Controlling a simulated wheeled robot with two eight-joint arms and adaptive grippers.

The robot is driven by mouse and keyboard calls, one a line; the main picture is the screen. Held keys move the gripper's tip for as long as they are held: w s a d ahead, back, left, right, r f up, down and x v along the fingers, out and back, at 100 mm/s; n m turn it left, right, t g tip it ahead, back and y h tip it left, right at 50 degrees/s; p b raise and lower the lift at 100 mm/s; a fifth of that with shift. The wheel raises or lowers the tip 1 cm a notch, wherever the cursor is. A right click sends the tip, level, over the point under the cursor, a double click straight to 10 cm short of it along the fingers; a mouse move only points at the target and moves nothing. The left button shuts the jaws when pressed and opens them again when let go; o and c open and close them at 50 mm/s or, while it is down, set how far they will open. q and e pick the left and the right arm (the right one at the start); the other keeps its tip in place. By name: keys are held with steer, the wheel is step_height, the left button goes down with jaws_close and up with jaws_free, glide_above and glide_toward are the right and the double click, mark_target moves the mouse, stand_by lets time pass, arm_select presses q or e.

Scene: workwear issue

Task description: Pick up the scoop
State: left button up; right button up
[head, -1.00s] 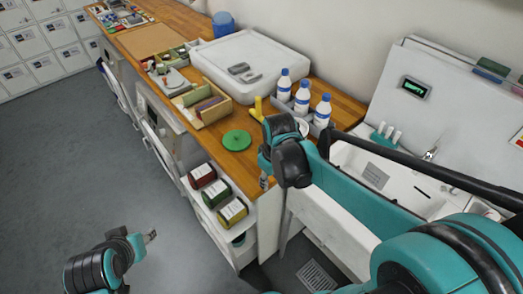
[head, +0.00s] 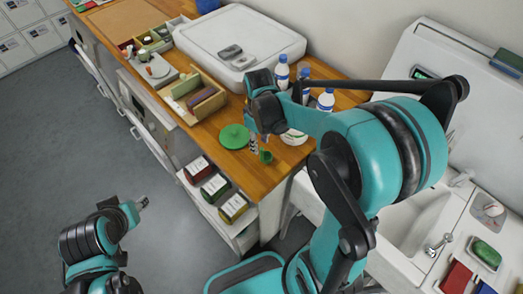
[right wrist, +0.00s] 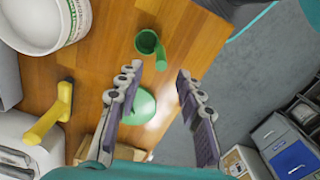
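A small green scoop (right wrist: 147,42) with a round cup and short handle lies on the wooden worktop in the right wrist view. In the head view the scoop (head: 265,156) is near the worktop's front corner. My right gripper (head: 254,145) is above the worktop beside it. In the right wrist view the right gripper (right wrist: 160,82) is open and empty, its fingers apart, with the scoop beyond the fingertips. My left gripper (head: 142,202) hangs over the floor at lower left, away from the worktop; its fingers are too small to read.
A green disc (head: 234,137) lies close to the scoop. A white tub (right wrist: 40,22) and a yellow tool (right wrist: 51,115) are nearby on the worktop. White bottles (head: 282,73) stand behind my right arm. A wooden box (head: 196,99) is farther left. The sink (head: 415,222) is at right.

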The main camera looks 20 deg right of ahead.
mark_target(262, 159)
steer(key=f, duration=0.2)
steer(key=f+b, duration=0.1)
steer(key=f, duration=0.1)
steer(key=f+b, duration=0.1)
steer(key=f, duration=0.2)
steer(key=shift+s+d, duration=0.25)
steer(key=shift+s, duration=0.1)
steer(key=shift+r, duration=0.1)
jaws_close()
